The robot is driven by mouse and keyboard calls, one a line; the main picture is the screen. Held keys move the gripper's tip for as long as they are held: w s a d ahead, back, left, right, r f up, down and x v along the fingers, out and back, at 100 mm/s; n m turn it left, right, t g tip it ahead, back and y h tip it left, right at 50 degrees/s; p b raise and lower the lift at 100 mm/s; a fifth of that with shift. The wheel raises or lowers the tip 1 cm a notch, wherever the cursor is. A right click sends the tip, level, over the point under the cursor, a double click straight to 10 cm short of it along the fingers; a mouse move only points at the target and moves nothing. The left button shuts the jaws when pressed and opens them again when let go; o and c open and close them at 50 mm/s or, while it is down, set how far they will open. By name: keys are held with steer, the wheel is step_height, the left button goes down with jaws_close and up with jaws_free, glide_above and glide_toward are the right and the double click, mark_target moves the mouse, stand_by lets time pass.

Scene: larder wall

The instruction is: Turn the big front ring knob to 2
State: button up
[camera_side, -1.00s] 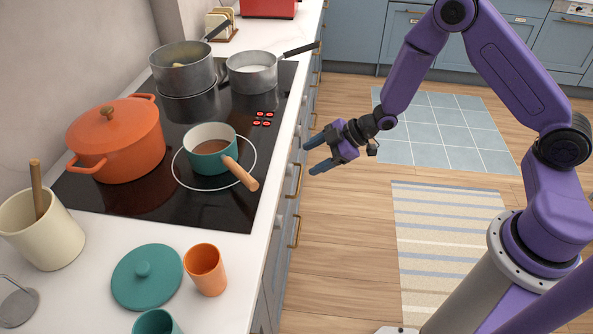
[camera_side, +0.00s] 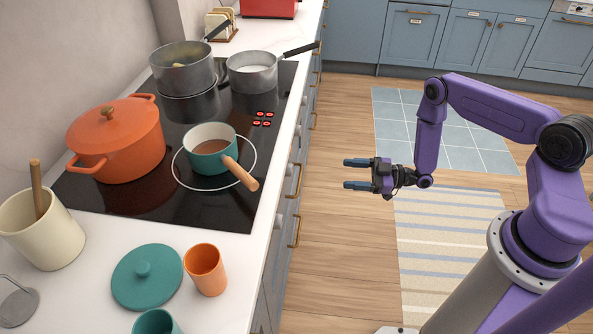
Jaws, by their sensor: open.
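My gripper (camera_side: 349,174) is open and empty. It hangs over the wooden floor to the right of the counter front, its two blue fingers pointing left toward it, apart from everything. Small pale knobs (camera_side: 278,222) show edge-on along the counter front, below the worktop edge. Their markings and settings are too small to read, and I cannot tell which one is for the big front ring. The black hob (camera_side: 215,212) lies on the worktop, with several small red lights (camera_side: 263,118) near its right edge.
An orange pot (camera_side: 118,140) and two grey pans (camera_side: 183,72) (camera_side: 252,78) stand on the hob. Brass drawer handles (camera_side: 295,232) stick out below. The floor between is clear.

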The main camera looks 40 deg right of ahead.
mark_target(288, 170)
steer(key=x, duration=1.6)
steer(key=shift+a, duration=0.15)
steer(key=c, duration=1.1)
